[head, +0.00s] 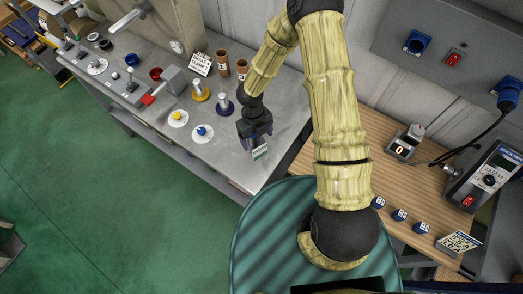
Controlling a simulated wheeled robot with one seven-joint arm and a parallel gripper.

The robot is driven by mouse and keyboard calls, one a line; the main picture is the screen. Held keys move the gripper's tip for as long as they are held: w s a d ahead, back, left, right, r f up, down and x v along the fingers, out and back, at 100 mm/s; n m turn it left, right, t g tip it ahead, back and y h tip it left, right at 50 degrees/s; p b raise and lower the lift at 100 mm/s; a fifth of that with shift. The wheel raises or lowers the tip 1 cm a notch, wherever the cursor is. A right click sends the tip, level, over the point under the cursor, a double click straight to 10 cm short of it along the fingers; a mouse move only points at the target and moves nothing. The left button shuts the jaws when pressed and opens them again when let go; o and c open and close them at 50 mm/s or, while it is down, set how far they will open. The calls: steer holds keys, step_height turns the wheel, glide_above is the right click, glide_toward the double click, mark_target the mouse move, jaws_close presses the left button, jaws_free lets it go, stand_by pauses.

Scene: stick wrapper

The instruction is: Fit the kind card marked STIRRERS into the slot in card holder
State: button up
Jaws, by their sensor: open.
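My gripper (256,142) is open and points down over the near right end of the grey bench. A small white and green card-like piece (260,153) is right at its fingertips, tilted. It may be the kind card or the card holder; its marking is too small to read. I cannot tell whether the fingers touch it. The gripper hides part of it, and no slot can be made out. A white card with dark lettering (200,64) stands farther back on the bench; its words are not readable.
A wooden table (405,235) with devices and blue blocks is at right.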

mark_target(260, 147)
steer(key=f, duration=0.1)
steer(key=f+p, duration=0.1)
steer(key=f, duration=0.1)
steer(key=s+f+p, duration=0.1)
steer(key=f, duration=0.1)
steer(key=shift+d, duration=0.35)
stand_by(0.4)
steer(key=c, duration=1.1)
steer(key=shift+c, duration=0.2)
step_height(260, 147, up, 10)
steer(key=b, duration=0.1)
steer(key=shift+b, duration=0.4)
